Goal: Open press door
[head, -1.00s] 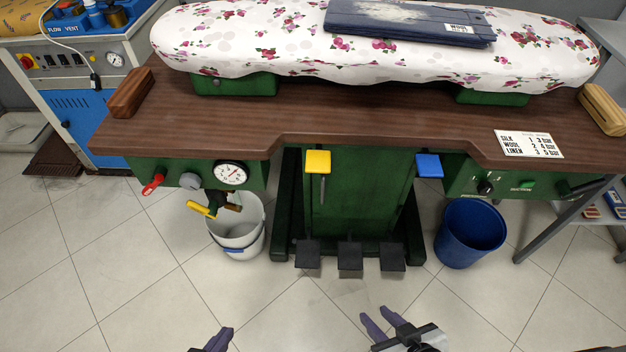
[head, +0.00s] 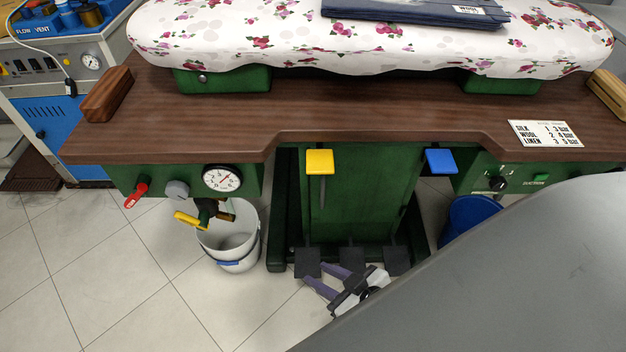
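The green press stand (head: 345,190) is under a brown wooden table (head: 290,115) with a flowered, padded board (head: 260,40). Its green front panel is upright between a yellow pad (head: 319,162) and a blue pad (head: 441,161). I cannot tell which part is the press door. My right gripper (head: 315,273) is low in front of the stand, by the dark foot pedals (head: 353,257). Its two purple fingers are apart with nothing visible between them. It overlaps the pedals in view; contact is unclear. My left gripper is out of view.
A white bucket (head: 232,245) stands left of the stand. A blue bin (head: 470,216) stands right, partly hidden. A large grey shape close to the camera covers the lower right. A red-handled valve (head: 136,195) and a gauge (head: 222,178) are at left. Lower-left floor is clear.

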